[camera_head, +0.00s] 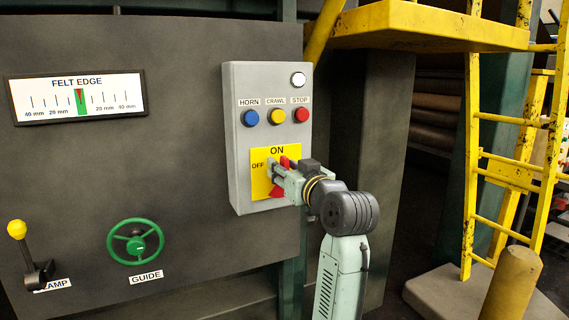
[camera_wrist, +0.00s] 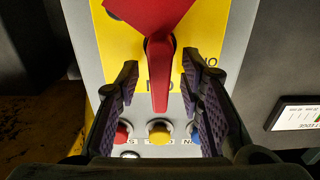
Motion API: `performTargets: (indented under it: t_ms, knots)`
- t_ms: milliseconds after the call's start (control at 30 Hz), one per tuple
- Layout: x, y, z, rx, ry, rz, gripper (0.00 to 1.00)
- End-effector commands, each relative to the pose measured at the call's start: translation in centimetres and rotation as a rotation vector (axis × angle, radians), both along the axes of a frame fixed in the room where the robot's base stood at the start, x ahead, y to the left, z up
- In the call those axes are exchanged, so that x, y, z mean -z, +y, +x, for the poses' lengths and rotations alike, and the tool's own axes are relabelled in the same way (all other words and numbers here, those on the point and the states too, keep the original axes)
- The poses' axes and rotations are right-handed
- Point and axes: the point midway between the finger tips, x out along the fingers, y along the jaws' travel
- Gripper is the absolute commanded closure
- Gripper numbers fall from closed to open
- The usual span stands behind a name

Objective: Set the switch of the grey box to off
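The grey box (camera_head: 237,145) hangs on the dark panel. Its yellow plate (camera_head: 260,158) is marked ON at the top and OFF at the left. The red switch (camera_head: 284,161) is partly hidden by my gripper (camera_head: 279,170) in the head view. In the wrist view, which is upside down, the red switch handle (camera_wrist: 160,80) points towards the ON label and the buttons. My gripper (camera_wrist: 159,68) is open, one finger on each side of the handle, with a visible gap on both sides.
Blue (camera_head: 251,118), yellow (camera_head: 277,117) and red (camera_head: 302,114) buttons and a white one (camera_head: 298,79) sit above the plate. A green handwheel (camera_head: 135,242) and yellow-knobbed lever (camera_head: 17,229) are at lower left. A yellow platform (camera_head: 430,27) and ladder (camera_head: 470,150) stand right.

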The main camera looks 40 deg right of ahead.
Motion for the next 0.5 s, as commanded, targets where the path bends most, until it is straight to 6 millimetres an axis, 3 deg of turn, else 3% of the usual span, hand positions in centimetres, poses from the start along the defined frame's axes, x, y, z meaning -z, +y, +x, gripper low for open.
performTargets:
  t_ms: [267, 500]
  knots:
    - [0.06, -0.05, 0.21, 0.000, 0.000, 0.000, 0.65]
    - [0.04, -0.04, 0.18, 0.000, 0.000, 0.000, 0.80]
